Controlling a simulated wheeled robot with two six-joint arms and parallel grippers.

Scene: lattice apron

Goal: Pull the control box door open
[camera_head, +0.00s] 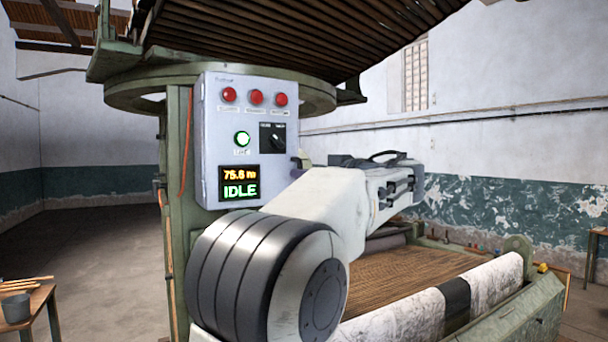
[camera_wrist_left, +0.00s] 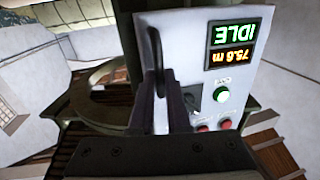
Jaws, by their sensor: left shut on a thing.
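The control box (camera_head: 210,130) is a pale grey box on a green post. Its door (camera_head: 229,120) carries red lamps, a lit green button, a black rotary switch and a display reading IDLE. The door looks closed, though its right edge is partly hidden by my arm. My left gripper (camera_head: 298,166) reaches in at that right edge. In the left wrist view the door (camera_wrist_left: 240,80) appears upside down, and my left gripper (camera_wrist_left: 166,98) is shut on a dark handle (camera_wrist_left: 156,50) beside the door's edge. The grip point is partly hidden. My right gripper is not in view.
A slatted canopy (camera_head: 290,35) hangs above the box on a green ring. A machine bed with a brown woven surface (camera_head: 400,275) and a pale roller (camera_head: 390,322) lies at lower right. A small table (camera_head: 40,298) with a pot stands at lower left. The floor at left is clear.

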